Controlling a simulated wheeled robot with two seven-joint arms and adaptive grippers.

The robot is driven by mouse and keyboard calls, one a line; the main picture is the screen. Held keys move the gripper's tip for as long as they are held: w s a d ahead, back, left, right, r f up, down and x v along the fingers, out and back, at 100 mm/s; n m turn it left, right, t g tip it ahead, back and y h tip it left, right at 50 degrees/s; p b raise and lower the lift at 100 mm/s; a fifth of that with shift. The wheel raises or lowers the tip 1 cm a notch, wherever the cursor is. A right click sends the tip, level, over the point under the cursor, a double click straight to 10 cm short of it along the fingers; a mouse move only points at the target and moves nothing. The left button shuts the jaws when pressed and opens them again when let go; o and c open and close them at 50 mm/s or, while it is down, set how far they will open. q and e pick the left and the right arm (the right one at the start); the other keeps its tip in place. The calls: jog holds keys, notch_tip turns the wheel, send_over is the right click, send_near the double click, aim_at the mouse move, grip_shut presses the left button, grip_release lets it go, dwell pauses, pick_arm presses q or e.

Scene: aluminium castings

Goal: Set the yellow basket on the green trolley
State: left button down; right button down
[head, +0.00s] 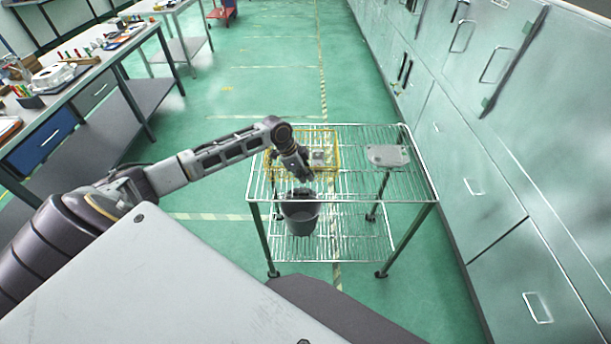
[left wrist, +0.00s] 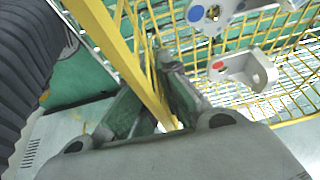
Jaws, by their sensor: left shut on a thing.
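The yellow wire basket (head: 334,136) is over the left part of the top wire shelf of the trolley (head: 425,188); I cannot tell whether it rests on the shelf or hangs just above it. The trolley has bright wire shelves and dark greenish legs. My left gripper (head: 304,178) is at the basket's near side. In the left wrist view, its fingers (left wrist: 156,102) are shut on a yellow bar of the basket (left wrist: 125,55). Inside lie a pale casting with blue dots (left wrist: 213,14) and a bracket with a red dot (left wrist: 247,70). My right gripper is out of view.
A flat grey casting (head: 388,155) lies on the trolley's top shelf, right of the basket. A dark bucket-like shape (head: 300,216) shows below the gripper. Pale cabinets (head: 455,150) line the right; a workbench (head: 110,55) stands left. Green floor between is clear.

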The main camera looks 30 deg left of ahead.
pick_arm(q)
jog(key=shift+f, duration=0.1)
jog(key=shift+f, duration=0.1)
dwell(0.3)
jog(key=c, duration=1.6)
grip_release()
jog(key=shift+c, duration=0.2)
jog(key=v, duration=1.2)
jog(key=shift+b, duration=0.4)
